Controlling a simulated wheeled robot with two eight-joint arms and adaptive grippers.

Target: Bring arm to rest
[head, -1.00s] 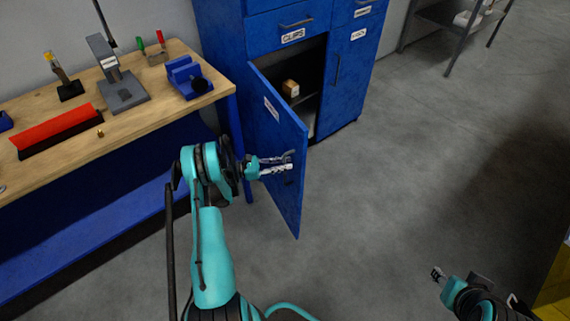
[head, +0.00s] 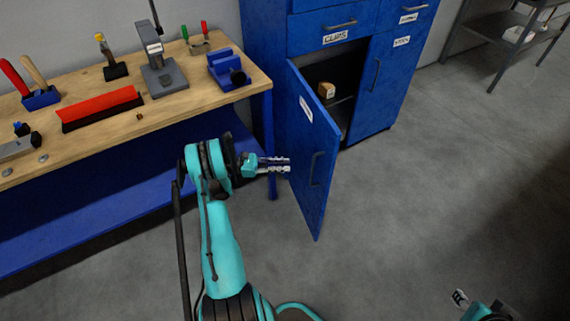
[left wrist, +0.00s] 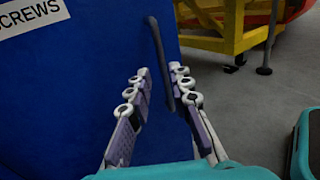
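My left gripper (head: 288,165) is empty, just left of the open blue cabinet door (head: 310,205) in the head view. In the left wrist view its two fingers (left wrist: 158,80) stand apart, with the door's dark handle (left wrist: 160,55) showing beyond the gap between them. Whether they touch the handle is hard to tell; in the head view the handle (head: 316,168) looks clear of the fingertips. My right gripper (head: 460,298) is at the lower right over the floor; its finger state is too small to tell.
The blue cabinet (head: 375,100) holds a small box (head: 326,90) inside its open compartment. A workbench (head: 190,105) with a vise (head: 228,70) and tools stands at the left. A grey shelf (head: 495,38) is at the back right. Open floor (head: 430,200) lies right of the door.

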